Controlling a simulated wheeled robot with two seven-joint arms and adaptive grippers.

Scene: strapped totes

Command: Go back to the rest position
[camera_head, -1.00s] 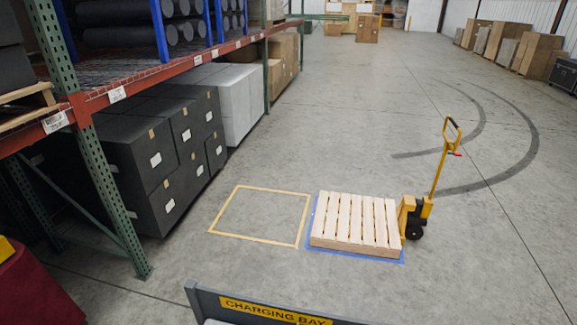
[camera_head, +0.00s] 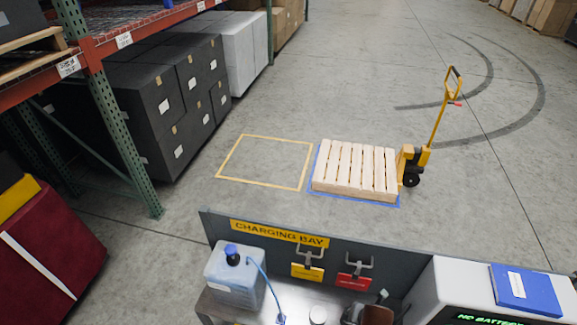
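Neither of my grippers shows in the head view, so I cannot see whether they are open or shut. No strapped tote can be made out for sure. A dark red box-like thing (camera_head: 60,250) with a white strip and a yellow part on top stands at the left edge, partly cut off. The charging bay (camera_head: 280,235), a grey bench with a labelled back panel, fills the bottom of the view.
Racking (camera_head: 112,125) with dark boxes (camera_head: 165,105) lines the left. Open floor lies beyond.

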